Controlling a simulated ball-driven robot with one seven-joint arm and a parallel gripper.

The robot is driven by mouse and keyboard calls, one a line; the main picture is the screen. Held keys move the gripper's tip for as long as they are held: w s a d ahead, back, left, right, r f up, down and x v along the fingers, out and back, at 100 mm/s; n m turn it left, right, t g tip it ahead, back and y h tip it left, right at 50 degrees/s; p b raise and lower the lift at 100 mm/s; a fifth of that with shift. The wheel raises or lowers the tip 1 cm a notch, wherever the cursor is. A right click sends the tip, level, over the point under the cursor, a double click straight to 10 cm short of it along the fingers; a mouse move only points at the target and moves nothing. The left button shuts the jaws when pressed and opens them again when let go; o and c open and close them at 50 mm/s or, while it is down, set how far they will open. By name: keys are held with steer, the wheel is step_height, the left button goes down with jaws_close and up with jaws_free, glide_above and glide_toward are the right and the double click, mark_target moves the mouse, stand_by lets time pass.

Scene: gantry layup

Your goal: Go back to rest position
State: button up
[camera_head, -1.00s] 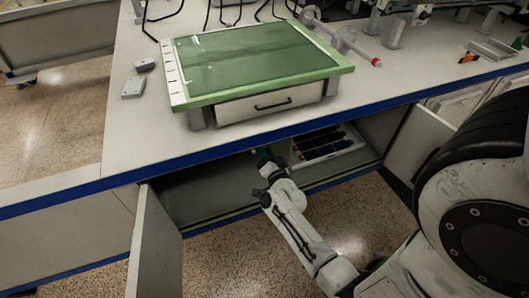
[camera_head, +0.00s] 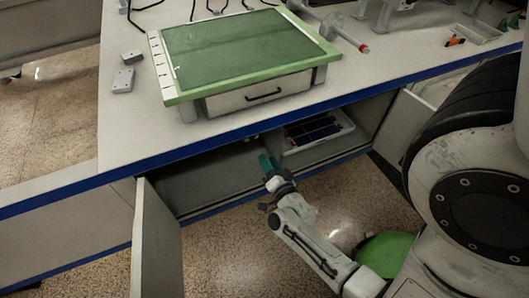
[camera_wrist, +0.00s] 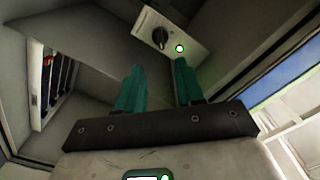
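My gripper (camera_head: 268,162), with green fingers, is at the front opening of the cabinet (camera_head: 215,178) under the bench. In the wrist view my gripper (camera_wrist: 159,64) has its two fingers apart with nothing held between them. A small pale box with a black knob and a lit green light (camera_wrist: 178,30) is beyond the fingertips. My arm reaches from the lower right of the head view toward the cabinet.
A white tray of dark items (camera_head: 345,124) lies in the cabinet, right of my gripper. Two cabinet doors stand open, left (camera_head: 157,240) and right (camera_head: 403,132). The bench edge (camera_head: 130,163) overhangs the opening. Floor (camera_head: 230,245) in front is clear.

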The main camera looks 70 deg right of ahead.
steer(key=shift+s+a, duration=0.1)
steer(key=shift+a, duration=0.1)
stand_by(0.5)
steer(key=w+a+n+y, duration=0.5)
steer(key=a+n+y, duration=0.1)
steer(key=a, duration=0.2)
steer(key=w+a+n+y, duration=0.4)
steer(key=a+n+y, duration=0.25)
steer(key=a, duration=0.25)
steer(key=s+a+r+n+g+y, duration=0.1)
steer(key=s+a+n+g+y, duration=0.15)
steer(key=s+a+g, duration=0.2)
steer(key=s+a+r+n+g+h, duration=0.1)
steer(key=s+a+r+n+g, duration=0.2)
steer(key=s+g, duration=0.4)
step_height(320, 180, up, 31)
steer(key=s+d+p, duration=0.1)
steer(key=s+p, duration=0.1)
steer(key=p, duration=2.7)
steer(key=shift+d+n+t+p, duration=0.15)
steer(key=shift+n+t+p, duration=0.15)
steer(key=shift+t+p, duration=0.15)
